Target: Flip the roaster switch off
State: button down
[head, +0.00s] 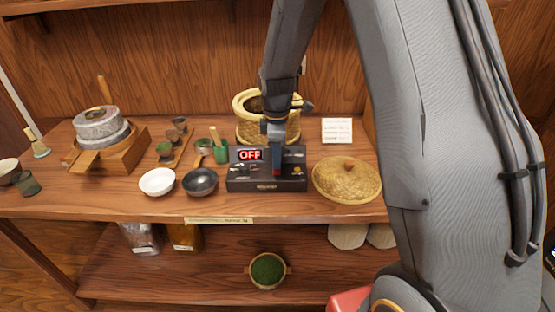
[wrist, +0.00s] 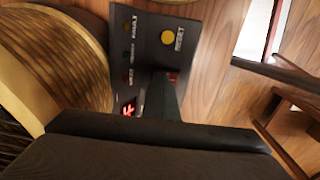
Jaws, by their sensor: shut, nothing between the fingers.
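The black roaster control box (head: 240,184) stands on the shelf near its front edge. Its lit red display (head: 250,154) reads OFF. In the wrist view the box's dark panel (wrist: 145,60) shows a round yellow button (wrist: 167,37), small coloured lights with labels, and part of the red display (wrist: 129,109). My gripper (head: 277,170) is shut and empty, pointing down at the right half of the box top. Its dark fingers (wrist: 167,97) also show over the panel in the wrist view. They hide the switch, and I cannot tell whether they touch it.
A wicker basket (head: 244,128) stands close behind the box, and a round woven lid (head: 330,182) lies to its right. A black bowl (head: 200,183) and white bowl (head: 157,182) sit to its left. A stone mill (head: 98,124) stands farther left.

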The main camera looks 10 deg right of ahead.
jog(key=shift+d+f, duration=0.15)
jog(key=shift+f, duration=0.2)
jog(key=shift+s+f+p, duration=0.1)
jog(key=shift+s+p, duration=0.1)
jog(key=shift+p, duration=0.1)
jog(key=shift+s+f, duration=0.3)
jog(key=shift+a+r, duration=0.15)
jog(key=shift+a, duration=0.05)
jog(key=shift+w+r+p, duration=0.1)
jog(key=shift+r+p, duration=0.2)
jog(key=shift+p, duration=0.2)
notch_tip(320, 180, up, 15)
jog(key=w, duration=0.1)
jog(key=shift+w+f, duration=0.15)
jog(key=shift+f, duration=0.05)
jog(key=shift+d, duration=0.15)
